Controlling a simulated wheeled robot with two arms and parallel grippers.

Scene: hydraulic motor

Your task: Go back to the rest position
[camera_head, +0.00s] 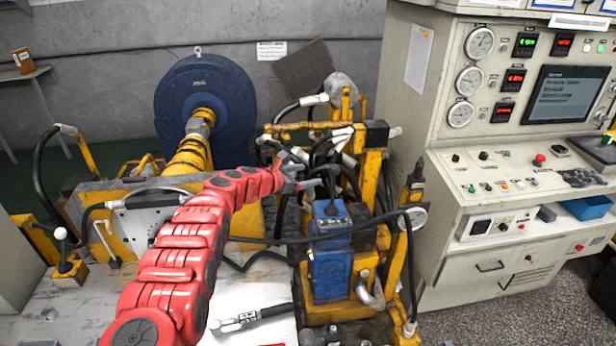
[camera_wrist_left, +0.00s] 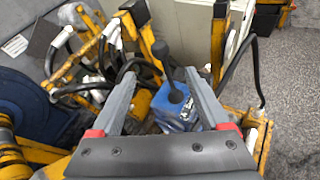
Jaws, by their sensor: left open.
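My left arm, red and segmented, comes in from the lower left in the head view and reaches to the middle. My left gripper (camera_head: 312,184) is at its end, just above the top of the blue hydraulic unit (camera_head: 333,262). In the left wrist view the two grey fingers of the left gripper (camera_wrist_left: 160,78) stand apart. The blue unit (camera_wrist_left: 180,108) and its black lever (camera_wrist_left: 166,65) show between and beyond the fingers. I cannot tell whether a finger touches the lever. My right gripper is not in view.
A control cabinet (camera_head: 480,210) with gauges and a screen stands at the right. A blue motor wheel (camera_head: 207,95) stands behind. Yellow frames and black hoses crowd around the gripper. A fitting with a black hose (camera_head: 250,320) lies on the white bench. Grey floor (camera_head: 520,310) is open at the lower right.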

